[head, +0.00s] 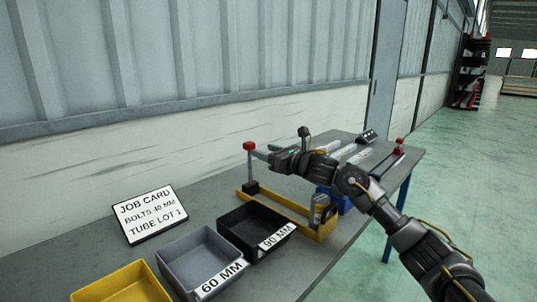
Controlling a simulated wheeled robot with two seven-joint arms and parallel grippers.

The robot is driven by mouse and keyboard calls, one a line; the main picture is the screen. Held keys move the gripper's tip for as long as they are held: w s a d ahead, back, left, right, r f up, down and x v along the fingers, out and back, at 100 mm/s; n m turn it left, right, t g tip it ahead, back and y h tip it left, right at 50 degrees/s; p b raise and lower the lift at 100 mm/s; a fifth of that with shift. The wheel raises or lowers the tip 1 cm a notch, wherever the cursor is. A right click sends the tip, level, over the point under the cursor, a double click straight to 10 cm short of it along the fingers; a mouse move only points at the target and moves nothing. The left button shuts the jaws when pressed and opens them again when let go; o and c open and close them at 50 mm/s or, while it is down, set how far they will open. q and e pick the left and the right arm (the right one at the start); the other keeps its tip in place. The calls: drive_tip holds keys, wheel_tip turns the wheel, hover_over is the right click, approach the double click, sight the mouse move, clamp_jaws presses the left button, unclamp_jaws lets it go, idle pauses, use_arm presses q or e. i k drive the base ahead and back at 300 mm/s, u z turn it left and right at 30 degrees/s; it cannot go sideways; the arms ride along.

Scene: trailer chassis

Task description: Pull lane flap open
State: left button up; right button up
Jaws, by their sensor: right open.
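My right arm reaches in from the lower right across the bench. Its gripper (276,158) is open and empty, above the bench near a rack with pale lanes (357,155). The gripper is just right of a red-capped post (249,147); I cannot tell whether it touches anything. A yellow-edged frame (290,214) runs along the near side of the rack. I cannot make out the lane flap clearly; my gripper and forearm cover part of the rack. My left gripper is not in view.
On the grey bench (345,240) stand a black bin (242,226) marked 90 MM, a grey bin (187,252) marked 60 MM and a yellow bin (128,285). A job card (150,213) stands behind them. A second red-capped post (399,143) is farther right. A wall runs behind.

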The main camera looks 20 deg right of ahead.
sight(327, 226)
drive_tip(key=k, duration=1)
